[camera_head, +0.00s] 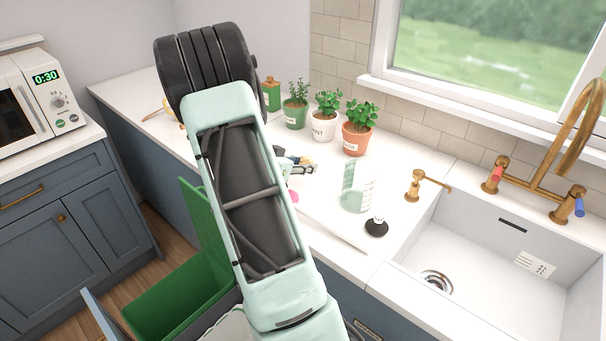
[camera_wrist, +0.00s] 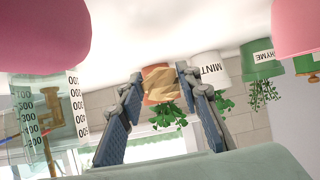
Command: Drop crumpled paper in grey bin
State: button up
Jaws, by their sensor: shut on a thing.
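My gripper shows in the wrist view (camera_wrist: 159,78), its two blue-padded fingers shut on a tan, creased piece of crumpled paper (camera_wrist: 157,86). The paper is held between the fingertips, with a terracotta pot behind it. In the head view, only a small part of my gripper (camera_head: 299,163) shows past my arm, above the worktop. The paper is not clear there. A green bin (camera_head: 172,297) stands in a pulled-out unit at lower left, its green lid raised.
Potted herbs (camera_head: 326,122) stand along the back of the worktop. A measuring jug (camera_head: 356,188) and a black-based brush (camera_head: 376,227) are near the sink (camera_head: 470,265). A pink thing (camera_head: 293,196) lies beside my arm. A microwave (camera_head: 40,100) is at left.

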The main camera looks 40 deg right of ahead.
aim_at(303, 180)
jog(key=shift+w+d+f, duration=0.1)
jog(key=shift+d+f, duration=0.05)
jog(key=shift+f, duration=1.65)
jog(key=shift+f, duration=0.2)
jog(key=o, duration=0.8)
jog(key=shift+c, duration=0.2)
jog(key=shift+r, duration=0.1)
